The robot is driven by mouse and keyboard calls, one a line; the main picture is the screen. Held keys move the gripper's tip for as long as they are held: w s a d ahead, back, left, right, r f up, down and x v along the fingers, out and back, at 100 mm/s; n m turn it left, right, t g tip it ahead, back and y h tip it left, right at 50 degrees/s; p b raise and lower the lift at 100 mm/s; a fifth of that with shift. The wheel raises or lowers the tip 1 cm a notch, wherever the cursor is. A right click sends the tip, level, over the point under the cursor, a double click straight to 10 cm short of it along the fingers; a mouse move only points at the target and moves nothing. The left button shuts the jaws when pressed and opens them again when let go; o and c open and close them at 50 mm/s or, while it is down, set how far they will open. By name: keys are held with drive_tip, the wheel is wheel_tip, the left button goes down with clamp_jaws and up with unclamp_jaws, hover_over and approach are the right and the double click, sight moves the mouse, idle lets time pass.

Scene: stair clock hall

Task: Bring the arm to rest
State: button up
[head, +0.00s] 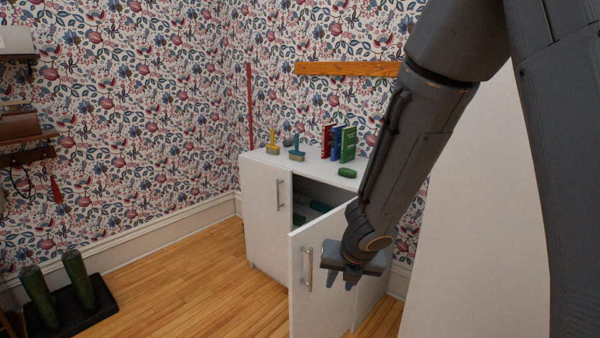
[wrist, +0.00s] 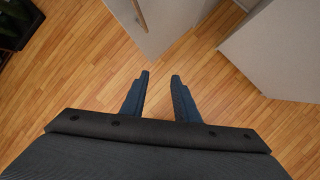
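My gripper (head: 342,279) hangs at the end of my arm in the head view, pointing down in front of the open cabinet door (head: 318,282). In the wrist view my gripper (wrist: 160,78) has its two fingers apart, with bare wooden floor between them. It holds nothing. My arm comes down from the upper right of the head view and covers part of the white cabinet (head: 265,215).
Brushes (head: 272,142), several upright books (head: 347,144) and a green object (head: 347,172) are on the cabinet top. Green boots (head: 40,292) stand on a dark tray at lower left. A wall shelf (head: 25,137) is at left. The floor (head: 190,285) between is clear.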

drive_tip(key=s+d+r+m+g+h+p, duration=0.15)
drive_tip(key=s+d+r+m, duration=0.35)
drive_tip(key=m, duration=0.5)
drive_tip(key=s+d+r+m+h+p, duration=0.2)
drive_tip(key=s+d+m, duration=0.2)
drive_tip(key=d+m, duration=0.45)
drive_tip(key=s+a+r+m+g+y+p, duration=0.1)
drive_tip(key=s+a+m, duration=0.1)
drive_tip(key=s+m, duration=0.4)
drive_tip(key=s+a+r+m+g+y+p, duration=0.1)
drive_tip(key=s+a+r+m+g, duration=0.1)
drive_tip(key=s+m, duration=0.4)
drive_tip(key=m, duration=0.4)
drive_tip(key=shift+a+r+g, duration=0.1)
drive_tip(key=shift+g, duration=0.15)
